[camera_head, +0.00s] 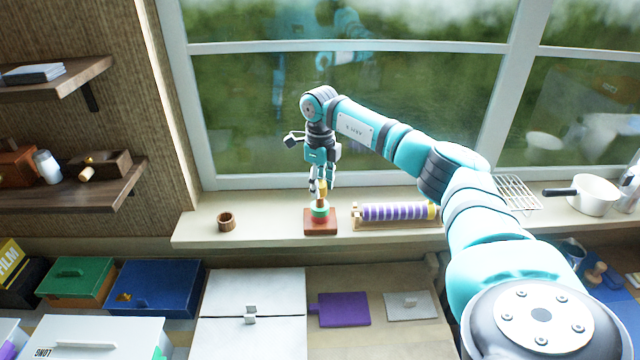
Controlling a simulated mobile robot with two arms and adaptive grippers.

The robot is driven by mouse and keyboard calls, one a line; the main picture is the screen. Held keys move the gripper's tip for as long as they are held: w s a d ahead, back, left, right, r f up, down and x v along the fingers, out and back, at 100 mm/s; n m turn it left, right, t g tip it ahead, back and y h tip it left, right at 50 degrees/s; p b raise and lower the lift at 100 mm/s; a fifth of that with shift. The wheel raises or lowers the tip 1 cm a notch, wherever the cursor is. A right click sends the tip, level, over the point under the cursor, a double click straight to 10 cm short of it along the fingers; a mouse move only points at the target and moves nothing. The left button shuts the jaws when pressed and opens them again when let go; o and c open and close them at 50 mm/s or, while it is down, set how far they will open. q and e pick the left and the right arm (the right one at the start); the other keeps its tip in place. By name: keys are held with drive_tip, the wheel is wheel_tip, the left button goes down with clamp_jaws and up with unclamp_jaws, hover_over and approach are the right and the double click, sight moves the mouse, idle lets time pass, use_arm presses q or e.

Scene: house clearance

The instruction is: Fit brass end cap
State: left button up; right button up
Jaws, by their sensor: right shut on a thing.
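My right gripper (321,186) is above the windowsill, pointing down, with its fingers shut on a small brass-coloured piece (322,189), which looks like the brass end cap. The fingers partly hide it. Directly below is a red-brown block (320,228) with a green ring (320,211) on it; I cannot tell whether the held piece touches what is there. To the right, a purple-and-white striped tube (395,212) lies in a wooden cradle (385,227). The tube's right end is brass-coloured (432,211). My left gripper is not in view.
A small wooden cup (226,220) stands left on the sill (272,222). A wire rack (517,192) and a white saucepan (592,195) are at right. Below are blue (155,287) and green (75,277) boxes and white lids (253,285). The window glass is close behind my arm.

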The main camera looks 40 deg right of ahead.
drive_tip(key=shift+f+b, duration=0.8)
drive_tip(key=shift+f, duration=0.8)
drive_tip(key=o, duration=1.7)
drive_tip(key=shift+r, duration=0.2)
drive_tip(key=shift+r+p, duration=2.45)
drive_tip(key=shift+r, duration=0.45)
drive_tip(key=shift+r, duration=0.15)
wheel_tip(320, 180, up, 12)
drive_tip(key=shift+f, duration=0.15)
